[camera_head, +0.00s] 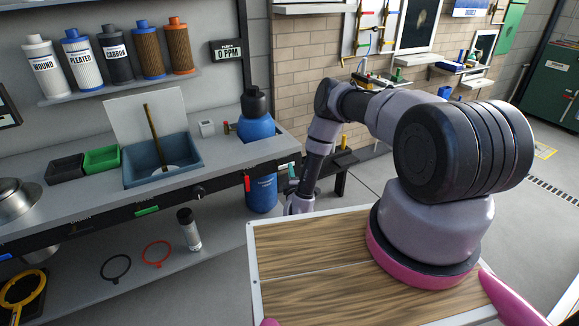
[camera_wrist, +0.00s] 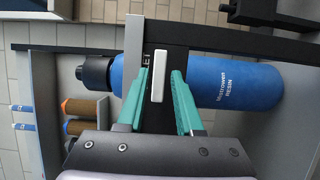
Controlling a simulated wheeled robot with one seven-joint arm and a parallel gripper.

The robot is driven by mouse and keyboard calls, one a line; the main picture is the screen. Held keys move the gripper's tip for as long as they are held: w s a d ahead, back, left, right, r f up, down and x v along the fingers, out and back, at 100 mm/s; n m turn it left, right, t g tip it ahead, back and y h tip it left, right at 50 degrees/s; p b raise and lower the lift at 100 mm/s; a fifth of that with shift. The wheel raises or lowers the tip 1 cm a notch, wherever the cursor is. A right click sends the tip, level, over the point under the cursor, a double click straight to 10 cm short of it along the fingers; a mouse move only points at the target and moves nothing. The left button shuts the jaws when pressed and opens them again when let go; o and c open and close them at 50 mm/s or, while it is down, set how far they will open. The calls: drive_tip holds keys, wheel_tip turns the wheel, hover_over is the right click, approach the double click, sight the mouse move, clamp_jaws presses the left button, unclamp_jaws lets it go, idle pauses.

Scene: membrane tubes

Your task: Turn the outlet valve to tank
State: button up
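In the wrist view, a small white handle (camera_wrist: 158,84) stands at a black panel, with a partly hidden label ending in "ET" beside it. It is probably the outlet valve lever. My gripper (camera_wrist: 163,76) is open, with one teal finger on each side of the handle and visible gaps to it. I cannot tell how deep the fingers reach. A blue resin tank (camera_wrist: 225,83) with a black cap lies behind the fingers in this view. In the head view, a blue tank (camera_head: 257,128) stands upright at the counter's right end. The arm's end is beside that counter end, partly hidden.
The counter's black front rail (camera_head: 110,222) carries a green handle (camera_head: 147,210), a dark knob (camera_head: 198,192) and a red handle (camera_head: 247,183). A blue-grey tray (camera_head: 190,158) and a green bin (camera_head: 102,159) sit on top. Cartridges line the shelf above. Open floor lies right.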

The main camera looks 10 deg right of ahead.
drive_tip(key=w, duration=0.5)
drive_tip(key=shift+d, duration=0.2)
clamp_jaws()
